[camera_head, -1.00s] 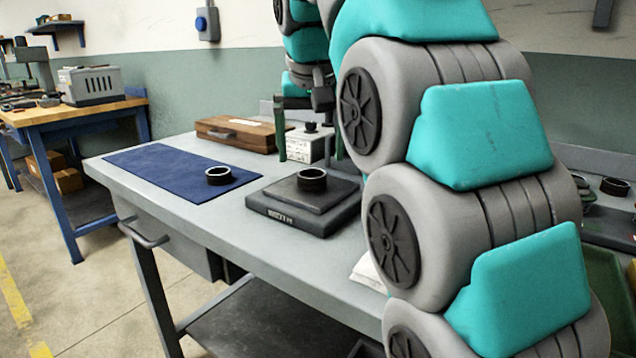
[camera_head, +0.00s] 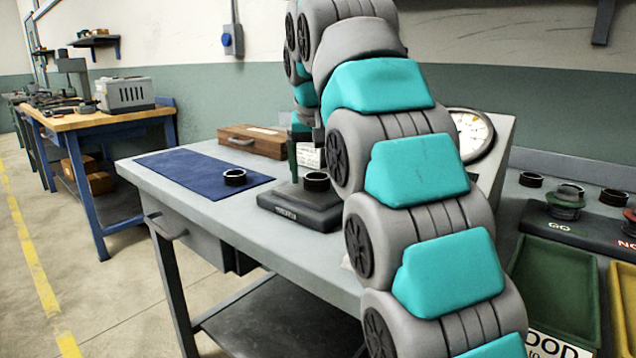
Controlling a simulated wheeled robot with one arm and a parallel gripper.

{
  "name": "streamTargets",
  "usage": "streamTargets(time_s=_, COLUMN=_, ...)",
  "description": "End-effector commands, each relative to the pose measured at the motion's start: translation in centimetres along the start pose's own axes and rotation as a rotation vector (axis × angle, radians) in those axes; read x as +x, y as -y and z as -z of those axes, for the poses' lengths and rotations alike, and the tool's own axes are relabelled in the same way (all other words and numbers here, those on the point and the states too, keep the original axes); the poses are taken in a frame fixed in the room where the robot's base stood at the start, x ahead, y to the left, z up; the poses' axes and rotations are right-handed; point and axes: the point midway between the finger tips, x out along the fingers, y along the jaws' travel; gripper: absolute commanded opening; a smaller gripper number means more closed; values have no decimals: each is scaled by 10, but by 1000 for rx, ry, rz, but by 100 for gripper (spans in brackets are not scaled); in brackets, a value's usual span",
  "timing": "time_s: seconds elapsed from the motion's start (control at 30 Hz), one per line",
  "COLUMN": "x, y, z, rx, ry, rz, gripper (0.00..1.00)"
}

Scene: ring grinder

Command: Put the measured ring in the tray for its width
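Another dark ring (camera_head: 234,177) lies on the blue mat (camera_head: 185,172). One green finger of my gripper (camera_head: 293,160) points down just left of the ring on the block. The other finger is hidden behind my arm, so its opening and any contact with the ring cannot be told. A green tray (camera_head: 552,285), its label partly reading "OOD", is at the lower right. A yellow-edged tray (camera_head: 624,305) is cut off beside it.
A dial gauge (camera_head: 472,134) stands behind my arm. A wooden box (camera_head: 253,141) is behind the mat. My arm covers the bench's middle.

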Motion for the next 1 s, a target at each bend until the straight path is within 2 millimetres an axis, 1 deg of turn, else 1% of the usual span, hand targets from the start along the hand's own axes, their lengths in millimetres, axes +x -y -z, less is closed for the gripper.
streamTargets(time_s=0.03, x=0, y=0, z=0, rx=0, ry=0, rz=0, gripper=82)
streamTargets(time_s=0.07, x=0, y=0, z=0, rx=0, ry=0, rz=0, gripper=78)
streamTargets(time_s=0.7, x=0, y=0, z=0, rx=0, ry=-1, rz=0, gripper=6)
streamTargets(time_s=0.77, x=0, y=0, z=0, rx=0, ry=-1, rz=0, gripper=0)
streamTargets(time_s=1.0, x=-1, y=0, z=0, rx=0, ry=-1, rz=0, gripper=0)
